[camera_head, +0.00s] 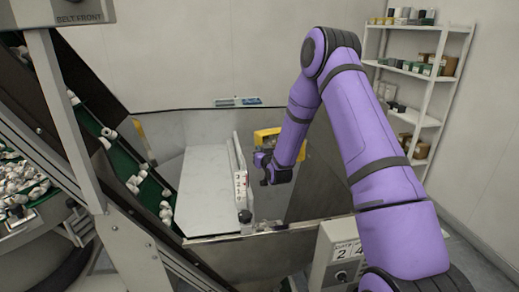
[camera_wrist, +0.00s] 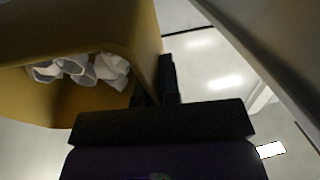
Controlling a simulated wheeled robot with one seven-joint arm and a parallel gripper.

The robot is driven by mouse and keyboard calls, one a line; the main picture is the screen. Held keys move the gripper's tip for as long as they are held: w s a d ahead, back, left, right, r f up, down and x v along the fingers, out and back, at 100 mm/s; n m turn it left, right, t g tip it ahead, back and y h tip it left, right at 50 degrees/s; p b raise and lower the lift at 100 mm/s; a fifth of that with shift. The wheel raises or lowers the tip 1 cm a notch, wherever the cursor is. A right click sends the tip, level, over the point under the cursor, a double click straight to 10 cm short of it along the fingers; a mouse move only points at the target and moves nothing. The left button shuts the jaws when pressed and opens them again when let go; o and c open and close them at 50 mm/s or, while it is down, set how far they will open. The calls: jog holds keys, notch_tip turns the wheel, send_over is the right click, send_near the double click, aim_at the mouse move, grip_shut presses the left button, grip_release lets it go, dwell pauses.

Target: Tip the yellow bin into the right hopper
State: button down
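The yellow bin (camera_head: 265,139) shows partly behind my arm in the head view, at the back of the right hopper (camera_head: 328,178). In the wrist view the yellow bin (camera_wrist: 95,25) fills the upper left, with white caps (camera_wrist: 85,70) inside it near its opening. My gripper (camera_wrist: 158,82) has its dark fingers at the bin's wall and appears shut on it. In the head view my gripper (camera_head: 266,160) is just below the bin, its fingers hard to make out. The bin looks tilted in the wrist view; its exact angle to the floor is unclear.
A numbered divider (camera_head: 240,172) stands left of the right hopper, beside a pale sloping panel (camera_head: 207,185). A green belt (camera_head: 125,170) carrying white parts runs at the left. A control box (camera_head: 338,255) stands in front. Shelves (camera_head: 418,75) stand at the back right.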

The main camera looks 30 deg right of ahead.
jog(key=s+t, duration=0.2)
jog(key=t, duration=0.1)
jog(key=shift+a+f+t, duration=0.1)
jog(key=shift+f+t, duration=0.2)
jog(key=shift+f, duration=0.05)
jog(key=shift+s+t+h, duration=0.3)
jog(key=shift+s+t, duration=0.4)
jog(key=shift+t, duration=0.4)
jog(key=shift+s+f, duration=0.2)
jog(key=shift+s, duration=0.05)
jog(key=shift+a+t, duration=0.1)
jog(key=shift+t, duration=0.2)
jog(key=shift+s+r+m+t, duration=0.15)
jog(key=shift+r+m+t, duration=0.15)
jog(key=shift+r+t, duration=0.1)
